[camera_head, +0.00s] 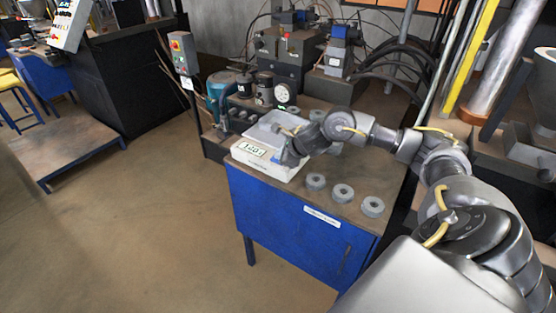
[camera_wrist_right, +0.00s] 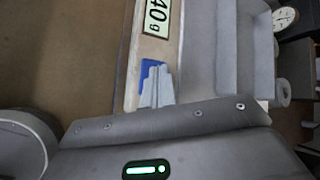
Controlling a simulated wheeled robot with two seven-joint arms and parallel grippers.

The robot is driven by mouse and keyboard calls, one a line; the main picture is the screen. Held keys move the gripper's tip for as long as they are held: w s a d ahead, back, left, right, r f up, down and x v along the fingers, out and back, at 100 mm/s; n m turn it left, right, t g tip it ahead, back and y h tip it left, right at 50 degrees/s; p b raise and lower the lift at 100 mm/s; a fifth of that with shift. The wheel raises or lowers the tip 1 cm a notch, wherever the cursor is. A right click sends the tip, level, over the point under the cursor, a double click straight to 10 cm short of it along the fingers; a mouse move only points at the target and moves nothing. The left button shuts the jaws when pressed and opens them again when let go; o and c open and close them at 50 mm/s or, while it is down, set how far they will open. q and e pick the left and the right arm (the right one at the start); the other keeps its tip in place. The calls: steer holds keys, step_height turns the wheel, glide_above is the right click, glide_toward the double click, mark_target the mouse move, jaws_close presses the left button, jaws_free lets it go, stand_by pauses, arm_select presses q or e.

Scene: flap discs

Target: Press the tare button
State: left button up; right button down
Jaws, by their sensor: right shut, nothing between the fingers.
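The white bench scale (camera_head: 262,168) stands on the blue-fronted workbench, with a metal weighing plate behind its front panel. Its display (camera_head: 251,149) also shows in the right wrist view (camera_wrist_right: 157,18), where the visible part reads "40 g". A blue button (camera_wrist_right: 146,73) sits on the panel beside the display. My right gripper (camera_head: 287,160) is shut and empty, its fingers pointing down at the panel. In the wrist view its fingertips (camera_wrist_right: 157,75) overlap the blue button and partly hide it. I cannot tell whether they touch it. My left gripper is not in view.
Grey flap discs (camera_head: 343,193) lie along the bench's front right, and more sit behind my right arm. A round dial gauge (camera_head: 282,93) and hydraulic machinery (camera_head: 290,55) stand behind the scale. The floor (camera_head: 150,220) left of the bench is clear.

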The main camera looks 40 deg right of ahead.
steer(key=shift+f, duration=0.15)
stand_by(0.4)
steer(key=shift+r+p, duration=0.4)
steer(key=shift+r, duration=0.4)
steer(key=shift+r, duration=0.15)
step_height(320, 180, up, 5)
steer(key=p, duration=0.3)
steer(key=shift+p, duration=0.4)
stand_by(0.3)
